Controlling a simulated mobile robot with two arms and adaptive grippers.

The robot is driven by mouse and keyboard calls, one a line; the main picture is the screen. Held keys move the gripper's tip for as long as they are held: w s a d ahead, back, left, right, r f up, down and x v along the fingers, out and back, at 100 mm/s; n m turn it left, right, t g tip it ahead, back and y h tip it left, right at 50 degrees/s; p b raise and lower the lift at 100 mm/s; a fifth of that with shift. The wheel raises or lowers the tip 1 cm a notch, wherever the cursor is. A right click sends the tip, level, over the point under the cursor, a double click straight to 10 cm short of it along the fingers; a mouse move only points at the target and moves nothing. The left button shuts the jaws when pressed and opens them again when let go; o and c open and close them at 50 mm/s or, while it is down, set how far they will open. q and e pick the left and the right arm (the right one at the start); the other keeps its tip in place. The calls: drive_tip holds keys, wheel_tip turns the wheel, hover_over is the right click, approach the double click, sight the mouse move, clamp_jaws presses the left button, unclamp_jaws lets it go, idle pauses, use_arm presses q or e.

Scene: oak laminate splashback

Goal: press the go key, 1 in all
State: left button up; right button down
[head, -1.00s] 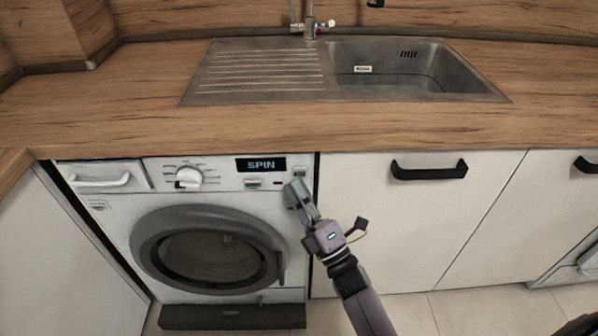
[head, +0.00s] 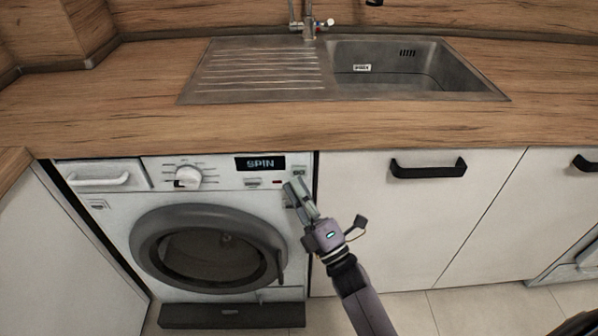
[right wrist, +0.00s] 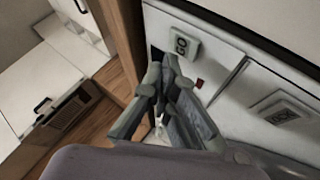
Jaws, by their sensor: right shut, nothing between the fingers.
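The go key (head: 298,171) is a small grey button at the upper right of the washing machine's (head: 220,180) front panel. In the right wrist view the go key (right wrist: 185,43) shows its GO label upright on the white panel. My right gripper (head: 295,187) is shut and empty, its tips just below the key in the head view. In the right wrist view the fingertips (right wrist: 167,72) lie close to the key without covering it; I cannot tell whether they touch the panel. The display (head: 261,164) reads SPIN. My left gripper is not in view.
A small red light (right wrist: 199,83) and another labelled key (right wrist: 283,108) are on the panel near the fingers. A white dial (head: 188,178) is further left. The wooden worktop (head: 300,128) overhangs above, and a white cupboard door (head: 400,220) stands to the right.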

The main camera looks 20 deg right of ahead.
drive_tip(key=shift+w+d, duration=0.1)
drive_tip(key=shift+w, duration=0.15)
drive_tip(key=shift+w, duration=0.15)
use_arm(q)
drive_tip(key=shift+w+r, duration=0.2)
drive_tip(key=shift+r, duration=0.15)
use_arm(e)
drive_tip(key=shift+w, duration=0.1)
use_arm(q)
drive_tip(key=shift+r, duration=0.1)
